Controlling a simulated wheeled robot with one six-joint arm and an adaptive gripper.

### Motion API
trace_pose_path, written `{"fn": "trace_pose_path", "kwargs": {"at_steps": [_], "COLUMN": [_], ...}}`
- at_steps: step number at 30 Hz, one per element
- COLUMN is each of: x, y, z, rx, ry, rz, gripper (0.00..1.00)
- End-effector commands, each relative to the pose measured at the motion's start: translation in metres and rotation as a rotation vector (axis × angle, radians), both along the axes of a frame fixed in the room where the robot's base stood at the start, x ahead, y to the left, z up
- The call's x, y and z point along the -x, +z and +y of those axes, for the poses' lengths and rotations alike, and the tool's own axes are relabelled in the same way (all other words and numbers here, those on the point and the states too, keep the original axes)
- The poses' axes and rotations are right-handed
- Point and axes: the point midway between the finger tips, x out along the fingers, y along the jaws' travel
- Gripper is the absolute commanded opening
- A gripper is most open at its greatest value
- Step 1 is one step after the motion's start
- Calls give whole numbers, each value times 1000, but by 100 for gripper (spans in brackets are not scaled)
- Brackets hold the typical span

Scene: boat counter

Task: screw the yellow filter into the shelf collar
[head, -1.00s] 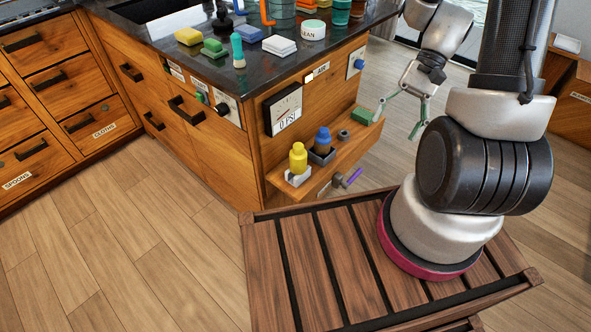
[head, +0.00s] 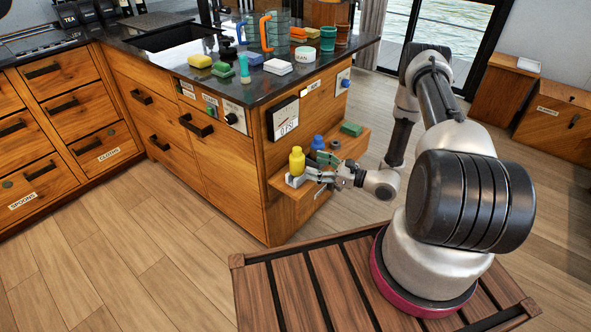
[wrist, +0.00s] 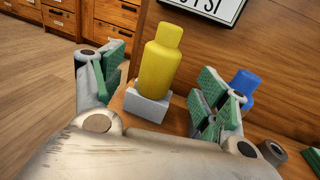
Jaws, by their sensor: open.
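The yellow filter (head: 297,160) stands upright in a small white holder (head: 294,180) at the left end of the wooden shelf. It also shows in the wrist view (wrist: 160,62), rising from the pale holder block (wrist: 147,104). My gripper (head: 327,170) is at the shelf, close to the filter on its right side in the head view. In the wrist view its green-padded fingers are spread on either side of the filter, with visible gaps, so it is open and empty. A grey ring (head: 335,144), possibly the collar, lies on the shelf; it also shows in the wrist view (wrist: 271,152).
A blue bottle-shaped piece (head: 318,143) stands behind my gripper, close to the right finger in the wrist view (wrist: 243,84). A green block (head: 351,129) lies at the shelf's right end.

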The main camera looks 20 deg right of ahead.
Motion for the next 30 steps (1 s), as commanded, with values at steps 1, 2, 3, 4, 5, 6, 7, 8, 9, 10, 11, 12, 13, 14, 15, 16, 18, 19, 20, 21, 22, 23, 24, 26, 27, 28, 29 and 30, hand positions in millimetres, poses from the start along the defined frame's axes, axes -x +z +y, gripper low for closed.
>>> {"fn": "trace_pose_path", "kwargs": {"at_steps": [1, 2, 3, 4, 5, 6, 7, 8, 9, 10, 11, 12, 13, 14, 15, 16, 18, 19, 20, 21, 22, 23, 24, 26, 27, 28, 29, 30], "x": [-5, -6, -8, -11, -13, -16, -18, -21, -24, -26, -29, -33, -36, -39, -43, -46, -50, -51, -52, -52, -52, -53, -52, -52, -52, -52, -52, -52], "y": [3, 5, 6, 6, 6, 6, 6, 6, 6, 6, 6, 6, 6, 6, 6, 6, 6, 6, 6, 5, 5, 5, 5, 5, 5, 5, 5, 5], "z": [0, 2, 5, 8, 11, 15, 18, 21, 25, 28, 33, 38, 42, 46, 50, 53, 57, 58, 59, 59, 59, 59, 59, 59, 59, 59, 59, 59], "rx": [-8, -12, -14, -13, -13, -13, -13, -13, -13, -13, -13, -12, -13, -13, -13, -13, -12, -12, -13, -13, -13, -13, -13, -13, -13, -13, -13, -13], "ry": [-16, -16, -13, -12, -12, -12, -11, -11, -11, -10, -9, -10, -9, -9, -10, -9, -11, -12, -12, -12, -12, -12, -12, -12, -12, -12, -12, -12], "rz": [-10, -16, -20, -21, -21, -20, -20, -20, -20, -20, -20, -21, -20, -20, -20, -20, -20, -20, -19, -19, -19, -19, -19, -19, -19, -19, -19, -19], "gripper": [74, 74, 74, 74, 74, 74, 74, 74, 74, 74, 74, 74, 74, 74, 74, 74, 74, 74, 74, 74, 74, 74, 74, 74, 66, 61, 56, 48]}}
